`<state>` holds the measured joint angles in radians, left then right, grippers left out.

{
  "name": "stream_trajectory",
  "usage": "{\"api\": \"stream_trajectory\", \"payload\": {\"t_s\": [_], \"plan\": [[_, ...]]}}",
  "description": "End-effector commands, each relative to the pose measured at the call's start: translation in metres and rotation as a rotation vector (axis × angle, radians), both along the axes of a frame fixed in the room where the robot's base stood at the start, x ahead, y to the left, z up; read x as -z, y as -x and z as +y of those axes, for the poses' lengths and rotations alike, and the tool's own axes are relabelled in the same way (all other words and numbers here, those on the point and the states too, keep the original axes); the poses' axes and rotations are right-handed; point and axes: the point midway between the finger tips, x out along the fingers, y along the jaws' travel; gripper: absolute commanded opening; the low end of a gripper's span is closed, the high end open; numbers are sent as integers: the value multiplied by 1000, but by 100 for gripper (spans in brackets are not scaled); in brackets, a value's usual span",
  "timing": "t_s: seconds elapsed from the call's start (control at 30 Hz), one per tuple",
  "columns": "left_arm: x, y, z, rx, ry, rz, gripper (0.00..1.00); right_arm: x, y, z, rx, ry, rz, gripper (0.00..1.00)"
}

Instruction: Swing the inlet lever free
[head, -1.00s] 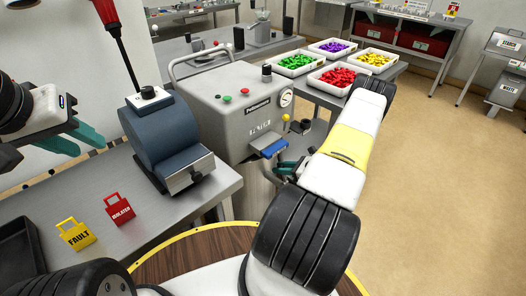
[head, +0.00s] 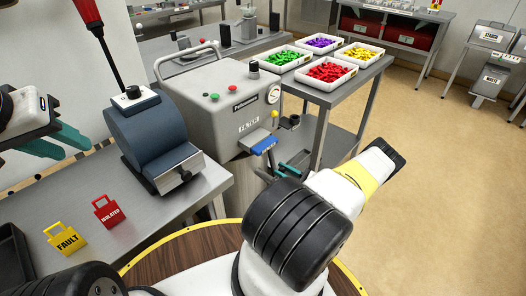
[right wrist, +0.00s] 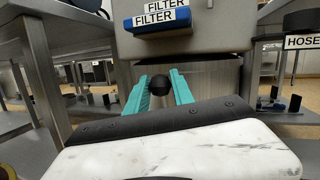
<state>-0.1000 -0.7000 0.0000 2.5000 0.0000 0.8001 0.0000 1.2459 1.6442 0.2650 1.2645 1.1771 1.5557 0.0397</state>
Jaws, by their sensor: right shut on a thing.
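The grey machine (head: 212,105) stands in the middle of the head view, with a blue FILTER tab (head: 264,145) on its side. My right gripper (head: 288,172) is low beside that tab, partly behind my own arm. In the right wrist view its teal fingers (right wrist: 159,90) are shut on a round black knob (right wrist: 159,86), below the FILTER tab. The knob appears to be the inlet lever's end; the rest of the lever is hidden. My left gripper (head: 52,142) is open and empty at the left, above the bench.
A blue-grey hopper unit (head: 160,135) stands on the left bench with a red ISOLATED tag (head: 108,211) and a yellow FAULT tag (head: 66,238). Trays of coloured pieces (head: 331,70) stand on a table behind right. The floor at right is clear.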

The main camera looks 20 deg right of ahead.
Motion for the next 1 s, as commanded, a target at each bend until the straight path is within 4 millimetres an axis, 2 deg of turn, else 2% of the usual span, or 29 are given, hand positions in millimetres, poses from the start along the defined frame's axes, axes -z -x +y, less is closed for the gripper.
{"api": "stream_trajectory", "payload": {"t_s": [0.2, 0.73, 0.77, 0.8, 0.87, 1.0], "plan": [[0, 0, 0, 0, 0, 0, 34, 5, 7, -3, 1, 4, 8, 0], [0, 0, 0, 0, 0, 0, 34, 7, 8, -2, -1, 5, 13, 0], [0, 0, 0, 0, 0, 0, 34, 8, 9, -2, -1, 5, 13, 30], [0, 0, 0, 0, 0, 0, 34, 8, 8, -2, -1, 4, 13, 38], [0, 0, 0, 0, 0, 0, 34, 7, 8, -2, -1, 4, 11, 50], [0, 0, 0, 0, 0, 0, 34, 6, 7, -2, -1, 3, 8, 50]]}}
